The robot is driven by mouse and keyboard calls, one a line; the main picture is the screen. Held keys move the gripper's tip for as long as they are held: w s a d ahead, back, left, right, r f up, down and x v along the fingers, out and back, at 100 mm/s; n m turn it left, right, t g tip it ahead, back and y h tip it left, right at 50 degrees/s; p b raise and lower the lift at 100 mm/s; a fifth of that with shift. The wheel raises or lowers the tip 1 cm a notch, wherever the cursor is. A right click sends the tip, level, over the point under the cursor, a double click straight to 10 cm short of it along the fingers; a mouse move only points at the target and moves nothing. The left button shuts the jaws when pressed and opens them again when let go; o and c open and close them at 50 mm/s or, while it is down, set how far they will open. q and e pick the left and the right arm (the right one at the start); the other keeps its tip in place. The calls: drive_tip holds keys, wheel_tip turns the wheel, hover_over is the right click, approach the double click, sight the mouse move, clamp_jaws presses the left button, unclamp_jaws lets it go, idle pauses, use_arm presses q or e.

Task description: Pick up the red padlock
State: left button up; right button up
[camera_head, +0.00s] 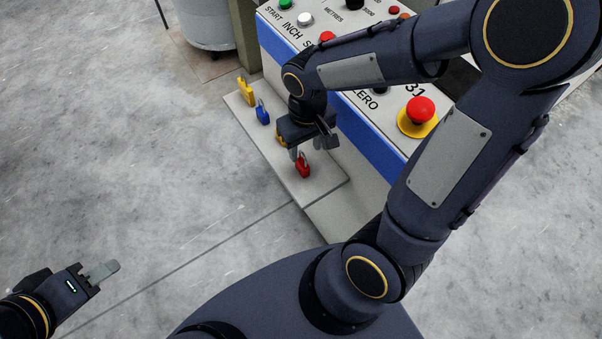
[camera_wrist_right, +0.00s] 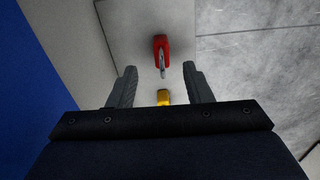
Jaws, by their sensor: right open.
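The red padlock (camera_head: 303,166) stands on a grey shelf (camera_head: 328,183) near its front end. In the right wrist view the red padlock (camera_wrist_right: 160,46) with its silver shackle is just past the fingertips, roughly centred between them. My right gripper (camera_head: 309,149) is open and empty, close above and beside the red padlock; its two spread fingers show in the wrist view (camera_wrist_right: 160,76). My left gripper (camera_head: 103,270) is far off at the lower left, over the floor.
A yellow padlock (camera_wrist_right: 163,97) is between my right fingers' line of sight, mostly hidden in the head view. A blue padlock (camera_head: 262,112) and another yellow one (camera_head: 245,91) stand farther along the shelf. A control panel with a red stop button (camera_head: 421,109) rises beside it.

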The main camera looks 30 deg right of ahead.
sight(302, 162)
drive_tip(key=f, duration=0.2)
drive_tip(key=f+b, duration=0.1)
drive_tip(key=f, duration=0.2)
drive_tip(key=f+b, duration=0.1)
drive_tip(key=f, duration=0.2)
drive_tip(key=shift+w+a+f, duration=0.15)
drive_tip(key=shift+w+f, duration=0.05)
drive_tip(key=shift+w, duration=0.2)
clamp_jaws()
